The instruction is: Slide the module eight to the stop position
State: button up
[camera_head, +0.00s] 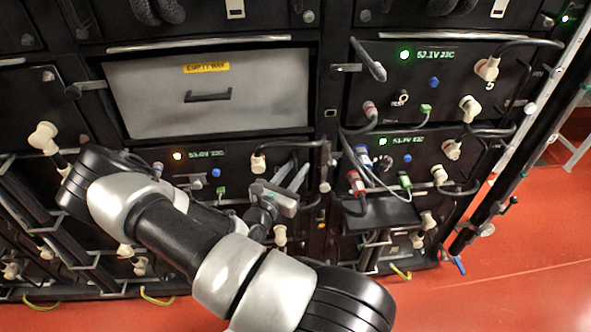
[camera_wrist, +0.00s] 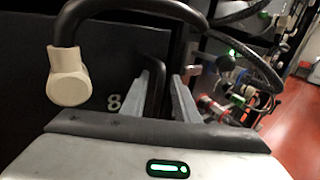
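Module eight is the black-fronted module (camera_head: 232,158) below the grey blank panel, with an orange light and a lit readout in the head view. In the wrist view its dark front (camera_wrist: 112,72) bears the number 8. My gripper (camera_head: 295,175) is at the right end of this front. In the wrist view the gripper's two grey fingers (camera_wrist: 168,92) stand apart, pointing at the front. A black upright handle bar (camera_wrist: 155,75) shows between them, closer to the left finger. Contact with the bar cannot be told. My arm hides the lower left of the module.
A cream connector (camera_wrist: 68,78) with a thick black cable is left of the fingers. The grey panel marked empty (camera_head: 207,95) is above. Right-hand modules (camera_head: 430,75) carry green lights, and cables and a small black shelf (camera_head: 380,213) stick out.

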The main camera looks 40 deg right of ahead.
grip_shut()
dwell(1.4)
